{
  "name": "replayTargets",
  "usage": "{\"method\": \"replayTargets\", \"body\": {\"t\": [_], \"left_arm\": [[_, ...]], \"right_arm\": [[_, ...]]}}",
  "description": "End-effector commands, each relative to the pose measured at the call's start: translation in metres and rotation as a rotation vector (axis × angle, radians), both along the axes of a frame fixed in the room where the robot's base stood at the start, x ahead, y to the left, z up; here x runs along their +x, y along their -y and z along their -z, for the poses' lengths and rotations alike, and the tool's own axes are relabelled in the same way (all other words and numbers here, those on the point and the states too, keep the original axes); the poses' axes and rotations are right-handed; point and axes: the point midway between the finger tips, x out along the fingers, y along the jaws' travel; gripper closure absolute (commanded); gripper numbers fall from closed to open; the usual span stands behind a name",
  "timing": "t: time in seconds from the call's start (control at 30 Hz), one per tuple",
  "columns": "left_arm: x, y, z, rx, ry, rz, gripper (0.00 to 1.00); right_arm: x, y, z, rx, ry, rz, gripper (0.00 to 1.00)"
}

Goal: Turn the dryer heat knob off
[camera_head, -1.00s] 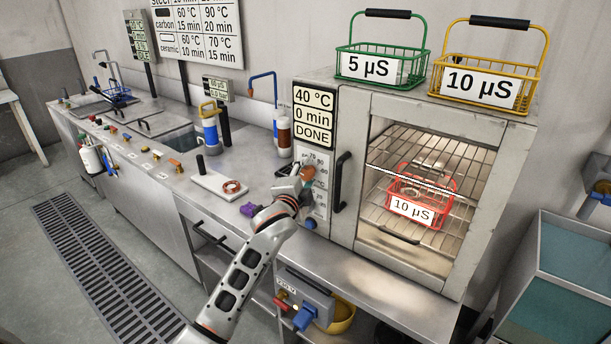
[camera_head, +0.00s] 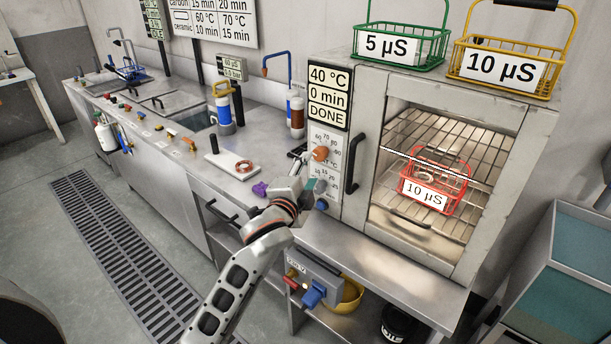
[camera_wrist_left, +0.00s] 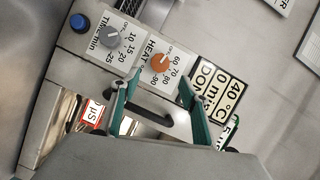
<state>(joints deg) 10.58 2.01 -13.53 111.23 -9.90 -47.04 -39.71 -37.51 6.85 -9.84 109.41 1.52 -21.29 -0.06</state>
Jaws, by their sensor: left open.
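The orange heat knob (camera_head: 320,153) sits on the dryer's (camera_head: 470,95) front panel under the display, which reads 40 °C, 0 min, DONE. In the left wrist view the heat knob (camera_wrist_left: 160,63) shows uncovered, with a scale of numbers around it; its exact pointer direction is too small to tell. My left gripper (camera_head: 306,168) is in front of the panel, just left of and below the knob. In the left wrist view the left gripper (camera_wrist_left: 159,80) is open and empty, its green fingers spread either side of the knob's line, apparently short of it. My right gripper is out of view.
Below the heat knob are a grey timer knob (camera_wrist_left: 112,36) and a blue button (camera_wrist_left: 78,22). The black door handle (camera_head: 355,162) stands close on the right. A red basket (camera_head: 435,180) is inside the dryer; green (camera_head: 402,45) and yellow (camera_head: 508,68) baskets stand on top.

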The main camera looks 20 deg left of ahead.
Motion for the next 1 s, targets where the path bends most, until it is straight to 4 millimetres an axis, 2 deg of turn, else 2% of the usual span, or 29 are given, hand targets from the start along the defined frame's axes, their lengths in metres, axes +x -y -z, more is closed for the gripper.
{"method": "replayTargets", "body": {"t": [0.1, 0.2, 0.67, 0.73, 0.77, 0.87, 0.97, 1.0], "left_arm": [[-0.014, 0.001, -0.001, -0.001, 0.000, 0.001, 0.55], [-0.019, 0.000, -0.002, 0.000, 0.000, 0.000, 0.55], [-0.021, 0.000, -0.002, 0.000, 0.000, 0.000, 0.55], [-0.022, 0.001, 0.003, -0.008, -0.007, 0.001, 0.55], [-0.024, 0.001, 0.007, -0.017, -0.012, 0.002, 0.55], [-0.036, 0.002, 0.040, -0.077, -0.054, 0.009, 0.55], [-0.060, 0.003, 0.093, -0.190, -0.123, 0.014, 0.55], [-0.074, 0.004, 0.118, -0.245, -0.157, 0.013, 0.55]], "right_arm": [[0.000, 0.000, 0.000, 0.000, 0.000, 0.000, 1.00], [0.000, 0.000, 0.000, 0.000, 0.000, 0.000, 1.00], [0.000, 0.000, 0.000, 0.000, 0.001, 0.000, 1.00], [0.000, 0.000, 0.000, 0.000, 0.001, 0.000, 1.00], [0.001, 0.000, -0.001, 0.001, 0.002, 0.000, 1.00], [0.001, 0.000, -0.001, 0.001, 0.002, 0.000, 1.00], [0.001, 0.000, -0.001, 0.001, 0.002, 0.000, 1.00], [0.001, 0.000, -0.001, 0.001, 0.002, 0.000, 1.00]]}}
